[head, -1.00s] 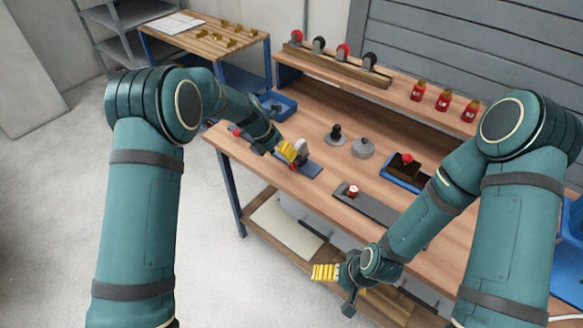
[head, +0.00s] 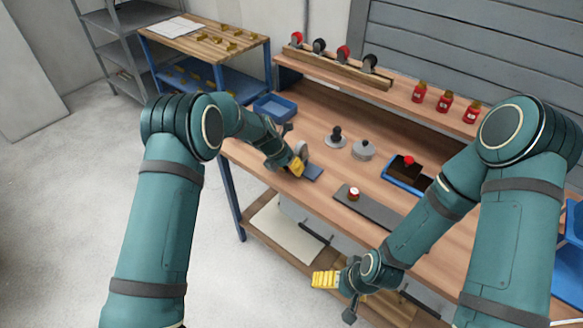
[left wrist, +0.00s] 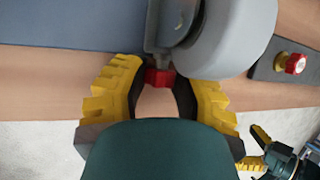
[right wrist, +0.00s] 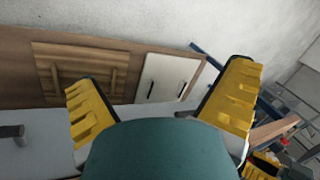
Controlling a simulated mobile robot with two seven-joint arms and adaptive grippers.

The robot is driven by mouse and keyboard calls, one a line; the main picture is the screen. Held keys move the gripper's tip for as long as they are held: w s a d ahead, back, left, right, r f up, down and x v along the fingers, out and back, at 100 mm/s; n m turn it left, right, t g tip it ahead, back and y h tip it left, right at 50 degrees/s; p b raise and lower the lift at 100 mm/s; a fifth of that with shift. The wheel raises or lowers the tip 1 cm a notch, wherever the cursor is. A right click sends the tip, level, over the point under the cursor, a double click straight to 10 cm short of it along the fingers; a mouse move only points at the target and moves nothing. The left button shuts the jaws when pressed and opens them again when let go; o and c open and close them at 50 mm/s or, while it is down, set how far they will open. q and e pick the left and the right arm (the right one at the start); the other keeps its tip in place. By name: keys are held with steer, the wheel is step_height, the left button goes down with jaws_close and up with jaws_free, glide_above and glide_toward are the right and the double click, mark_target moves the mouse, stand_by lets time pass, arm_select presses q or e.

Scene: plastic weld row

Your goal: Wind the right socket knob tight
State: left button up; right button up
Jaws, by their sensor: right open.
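A small red-and-white knob (head: 353,194) stands on the grey plate (head: 375,210) at the front of the bench. It also shows in the left wrist view, at the right edge, as a red knob (left wrist: 291,63). My right gripper (right wrist: 160,78) is open and empty, out in front of the bench.
A dark knob (head: 336,134), a grey disc (head: 363,150) and a blue tray (head: 399,178) with a red-topped block stand behind the plate. Red bottles (head: 444,102) and several casters line the back shelf. A blue bin (head: 273,106) sits at the far left.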

arm_select(q)
jaws_close()
steer(key=shift+r+y+p, duration=0.1)
steer(key=shift+y+p, duration=0.2)
steer(key=shift+p, duration=0.1)
steer(key=y+p, duration=0.1)
steer(key=t+y+p, duration=0.1)
steer(key=p, duration=0.1)
steer(key=shift+s+d+r+m, duration=0.1)
steer(key=shift+s+d+m, duration=0.1)
steer(key=shift+m, duration=0.2)
steer(key=shift+t+y+p, duration=0.75)
steer(key=shift+t+y, duration=0.05)
steer(key=shift+t, duration=0.1)
steer(key=shift+f+m+t+y+p, duration=0.2)
steer(key=shift+m+t+y+p, duration=0.15)
steer(key=shift+t+y, duration=0.2)
arm_select(e)
step_height(320, 180, up, 6)
steer(key=w, duration=0.1)
steer(key=shift+w+d, duration=0.2)
steer(key=shift+w, duration=0.15)
arm_select(q)
steer(key=o, duration=0.9)
jaws_free()
steer(key=shift+w, duration=0.1)
steer(key=shift+c, duration=0.2)
